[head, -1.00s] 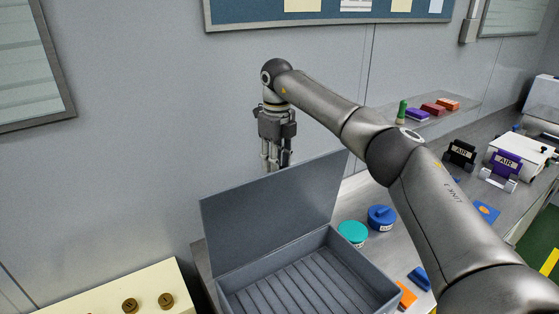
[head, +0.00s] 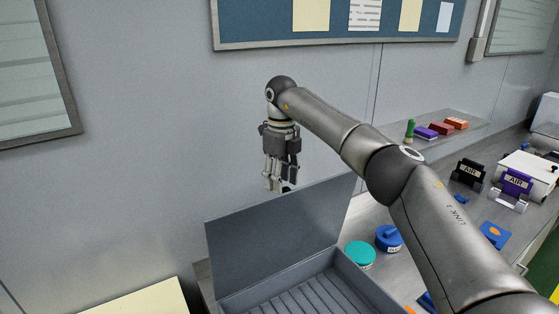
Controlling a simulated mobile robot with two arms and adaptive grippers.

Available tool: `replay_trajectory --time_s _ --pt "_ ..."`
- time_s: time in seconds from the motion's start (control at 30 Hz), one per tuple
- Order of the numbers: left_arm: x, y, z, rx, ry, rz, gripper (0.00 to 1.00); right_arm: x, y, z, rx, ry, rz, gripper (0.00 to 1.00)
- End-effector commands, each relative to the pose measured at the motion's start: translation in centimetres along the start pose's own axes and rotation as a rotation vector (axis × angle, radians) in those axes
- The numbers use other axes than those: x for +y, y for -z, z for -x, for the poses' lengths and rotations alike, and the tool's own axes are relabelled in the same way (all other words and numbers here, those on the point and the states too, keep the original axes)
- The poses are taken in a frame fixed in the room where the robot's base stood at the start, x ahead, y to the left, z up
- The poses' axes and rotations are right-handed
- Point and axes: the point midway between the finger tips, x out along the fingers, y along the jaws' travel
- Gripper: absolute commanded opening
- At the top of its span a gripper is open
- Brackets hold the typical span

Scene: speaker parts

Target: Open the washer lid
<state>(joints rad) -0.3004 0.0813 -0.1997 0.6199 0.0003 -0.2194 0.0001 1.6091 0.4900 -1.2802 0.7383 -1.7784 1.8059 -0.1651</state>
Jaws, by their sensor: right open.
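The grey washer is an open-topped box (head: 365,284) with a ribbed floor, at the bottom centre of the head view. Its flat grey lid (head: 285,232) stands raised along the back edge, tilted up and open. My right gripper (head: 281,186) hangs fingers down just behind the lid's top edge. It is open and holds nothing that I can see. The fingertips are close to the lid's edge; I cannot tell whether they touch it. My left gripper is not in view.
A teal round container (head: 360,255) and a blue one (head: 389,239) stand right of the washer on the bench. Further right are stands marked AIR (head: 516,183). A shelf (head: 463,136) holds small coloured blocks. A cream surface (head: 140,300) lies at lower left.

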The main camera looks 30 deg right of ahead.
Motion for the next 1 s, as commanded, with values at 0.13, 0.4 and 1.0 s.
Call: replay_trajectory --time_s 0.13,0.4,1.0 --pt "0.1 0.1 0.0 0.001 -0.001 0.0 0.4 0.0 -0.5 3.1 -0.001 -0.001 0.0 0.45" --pt "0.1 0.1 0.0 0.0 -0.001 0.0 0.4 -0.2 -1.0 6.0 0.007 -0.003 0.001 0.45" --pt "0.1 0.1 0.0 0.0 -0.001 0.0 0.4 -0.3 -1.1 7.9 0.009 -0.004 0.004 0.45"
